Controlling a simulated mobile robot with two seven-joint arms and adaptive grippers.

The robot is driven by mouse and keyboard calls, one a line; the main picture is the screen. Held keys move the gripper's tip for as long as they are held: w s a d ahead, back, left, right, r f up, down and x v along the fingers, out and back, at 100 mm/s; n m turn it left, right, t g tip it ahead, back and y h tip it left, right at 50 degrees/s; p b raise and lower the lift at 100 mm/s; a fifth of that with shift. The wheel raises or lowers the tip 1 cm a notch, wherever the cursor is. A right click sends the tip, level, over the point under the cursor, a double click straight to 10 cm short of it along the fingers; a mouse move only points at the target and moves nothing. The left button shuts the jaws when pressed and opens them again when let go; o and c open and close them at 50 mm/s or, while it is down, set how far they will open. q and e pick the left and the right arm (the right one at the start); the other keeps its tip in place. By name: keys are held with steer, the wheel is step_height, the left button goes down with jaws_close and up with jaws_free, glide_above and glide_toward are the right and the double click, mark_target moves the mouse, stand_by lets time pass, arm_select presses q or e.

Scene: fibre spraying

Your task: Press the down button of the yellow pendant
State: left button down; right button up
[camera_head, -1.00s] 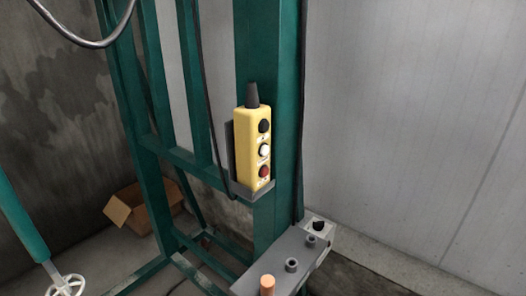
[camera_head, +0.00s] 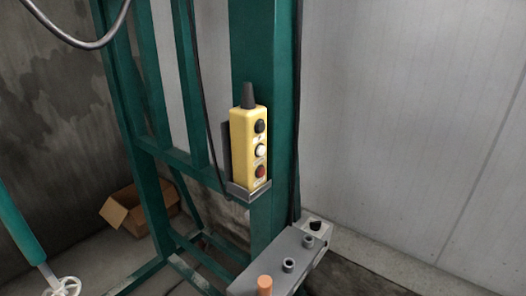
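The yellow pendant (camera_head: 241,146) stands upright in a grey holder (camera_head: 246,191) on a green steel post. Its front bears a black button (camera_head: 260,126) at the top, a white button (camera_head: 260,150) in the middle and a red button (camera_head: 260,171) at the bottom. Small marks near the buttons are too small to read. A black sleeve (camera_head: 248,95) tops the pendant. Neither of my grippers shows in the head view, and nothing touches the pendant.
A green steel frame (camera_head: 267,60) with posts and crossbars fills the middle. A grey bracket (camera_head: 268,262) with knobs and an orange peg (camera_head: 265,284) juts out below the pendant. An open cardboard box (camera_head: 130,210) lies behind the frame. A white handwheel (camera_head: 65,287) is at lower left.

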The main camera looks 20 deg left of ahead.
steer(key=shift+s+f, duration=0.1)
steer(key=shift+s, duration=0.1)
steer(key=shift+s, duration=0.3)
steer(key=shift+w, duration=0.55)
